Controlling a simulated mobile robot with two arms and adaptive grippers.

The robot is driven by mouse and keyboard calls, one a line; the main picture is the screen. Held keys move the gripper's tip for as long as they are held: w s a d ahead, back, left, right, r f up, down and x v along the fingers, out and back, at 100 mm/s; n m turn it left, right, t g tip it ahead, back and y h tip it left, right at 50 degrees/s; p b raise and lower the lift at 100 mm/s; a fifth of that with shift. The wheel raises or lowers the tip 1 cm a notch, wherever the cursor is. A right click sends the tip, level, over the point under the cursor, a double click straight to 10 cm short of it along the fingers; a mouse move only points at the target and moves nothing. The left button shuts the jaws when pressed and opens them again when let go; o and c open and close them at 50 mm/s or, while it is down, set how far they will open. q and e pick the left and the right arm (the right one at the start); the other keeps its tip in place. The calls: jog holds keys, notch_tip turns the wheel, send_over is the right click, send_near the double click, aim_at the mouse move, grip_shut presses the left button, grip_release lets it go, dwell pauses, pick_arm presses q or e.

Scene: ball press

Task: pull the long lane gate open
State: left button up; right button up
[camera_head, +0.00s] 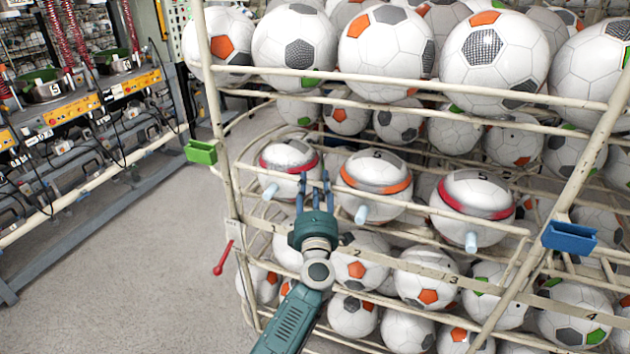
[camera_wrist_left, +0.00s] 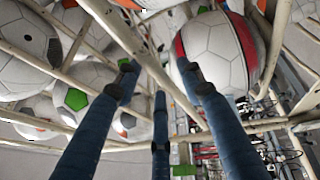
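A long cream rail (camera_head: 410,206) runs across the front of the ball rack, in front of a row of balls with coloured bands. I cannot tell for sure which bars form the gate. My left gripper (camera_head: 313,182) points up at the front of the rack, between the left banded ball (camera_head: 288,156) and the middle banded ball (camera_head: 376,173). In the left wrist view its fingers (camera_wrist_left: 160,85) are spread, with a cream bar (camera_wrist_left: 135,45) running between them. Contact with the bar is unclear. My right gripper is not in view.
White pegs (camera_head: 362,213) stick out below the banded balls. Open floor (camera_head: 130,260) lies left, before a machine bench (camera_head: 90,175).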

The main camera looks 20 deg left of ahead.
pick_arm(q)
jog(key=shift+w+a+r, duration=0.1)
jog(key=shift+w+a, duration=0.1)
jog(key=shift+w, duration=0.25)
grip_shut()
